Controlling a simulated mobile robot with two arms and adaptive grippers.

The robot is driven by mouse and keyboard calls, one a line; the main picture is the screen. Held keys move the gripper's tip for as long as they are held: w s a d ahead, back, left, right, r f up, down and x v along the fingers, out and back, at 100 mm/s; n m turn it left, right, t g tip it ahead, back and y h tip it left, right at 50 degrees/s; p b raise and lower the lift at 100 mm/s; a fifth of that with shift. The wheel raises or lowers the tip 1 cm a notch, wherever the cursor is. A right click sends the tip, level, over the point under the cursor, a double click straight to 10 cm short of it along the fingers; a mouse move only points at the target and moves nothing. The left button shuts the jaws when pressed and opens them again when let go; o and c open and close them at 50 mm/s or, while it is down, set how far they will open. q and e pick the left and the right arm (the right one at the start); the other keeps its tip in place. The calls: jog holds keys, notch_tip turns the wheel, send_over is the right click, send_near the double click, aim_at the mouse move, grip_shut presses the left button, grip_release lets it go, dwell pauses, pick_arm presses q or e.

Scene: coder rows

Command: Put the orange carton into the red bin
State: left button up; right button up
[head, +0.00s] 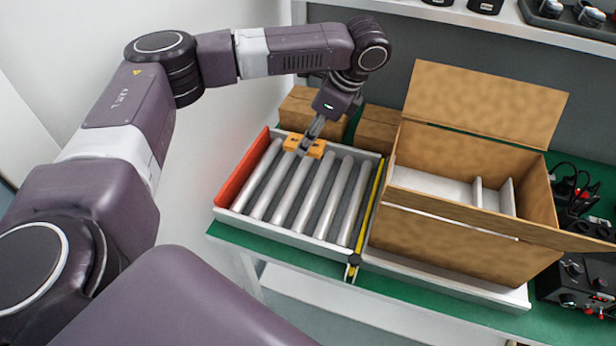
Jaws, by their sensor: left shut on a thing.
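The orange carton (318,149) is a small orange block at the far end of the roller tray (290,238). My left gripper (308,141) reaches down over it from above and is shut on it; its fingers cover part of the carton. Whether the carton touches the rollers I cannot tell. No red bin shows clearly in the head view; the only large red surface is the red side wall (240,168) along the left of the roller tray. My right gripper is not in view.
Closed brown boxes (375,130) stand behind the tray. Black devices with cables (580,275) sit at the far right. A shelf (450,15) runs along the back. The near rollers are bare.

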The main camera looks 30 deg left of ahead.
pick_arm(q)
jog(key=shift+f, duration=6.45)
jog(key=shift+s+f+p, duration=0.1)
jog(key=shift+p, duration=0.2)
jog(key=o, duration=0.9)
